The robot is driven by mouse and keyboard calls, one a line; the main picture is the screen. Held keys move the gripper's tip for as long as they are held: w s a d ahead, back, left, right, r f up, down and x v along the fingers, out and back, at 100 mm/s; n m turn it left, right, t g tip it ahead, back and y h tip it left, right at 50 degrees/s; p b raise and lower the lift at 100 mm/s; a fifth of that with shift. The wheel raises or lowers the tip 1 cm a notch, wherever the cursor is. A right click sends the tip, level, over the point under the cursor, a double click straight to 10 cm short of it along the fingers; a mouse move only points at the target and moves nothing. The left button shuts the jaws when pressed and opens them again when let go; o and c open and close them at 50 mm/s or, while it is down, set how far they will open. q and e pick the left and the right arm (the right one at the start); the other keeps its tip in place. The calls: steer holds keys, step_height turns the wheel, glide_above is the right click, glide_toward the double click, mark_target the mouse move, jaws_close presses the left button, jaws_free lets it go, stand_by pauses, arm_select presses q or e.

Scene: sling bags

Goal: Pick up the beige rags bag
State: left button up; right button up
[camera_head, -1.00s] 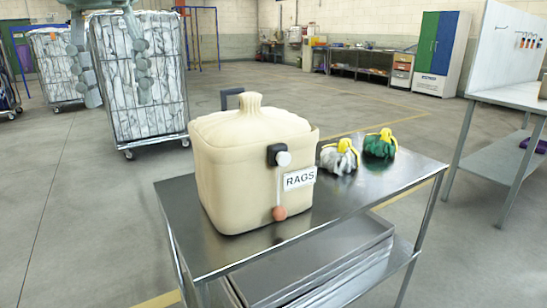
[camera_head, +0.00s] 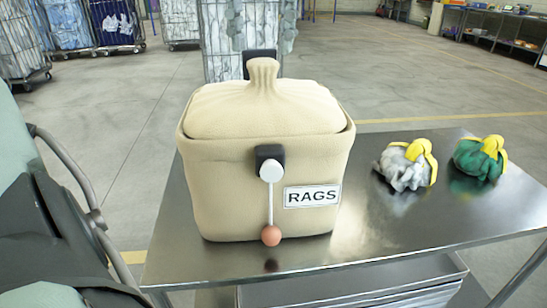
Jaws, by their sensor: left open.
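The beige rags bag (camera_head: 228,190) stands upright on a metal cart top (camera_head: 400,215). It is boxy, with a lid gathered into a neck on top. Its front has a white "RAGS" label, a black block with a white knob, and a thin rod ending in an orange ball. A dark handle shows behind the neck. My right gripper is not in view.
A grey-white tied bundle (camera_head: 405,166) and a green tied bundle (camera_head: 480,158), both with yellow ties, lie right of the bag. A lower tray shows under the cart top. Wire laundry cages (camera_head: 180,18) stand behind. The floor between is clear.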

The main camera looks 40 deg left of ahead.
arm_select(q)
step_height(320, 180, down, 6)
steer(key=shift+d+r, duration=0.1)
steer(key=shift+r, duration=0.05)
steer(key=c, duration=0.5)
jaws_close()
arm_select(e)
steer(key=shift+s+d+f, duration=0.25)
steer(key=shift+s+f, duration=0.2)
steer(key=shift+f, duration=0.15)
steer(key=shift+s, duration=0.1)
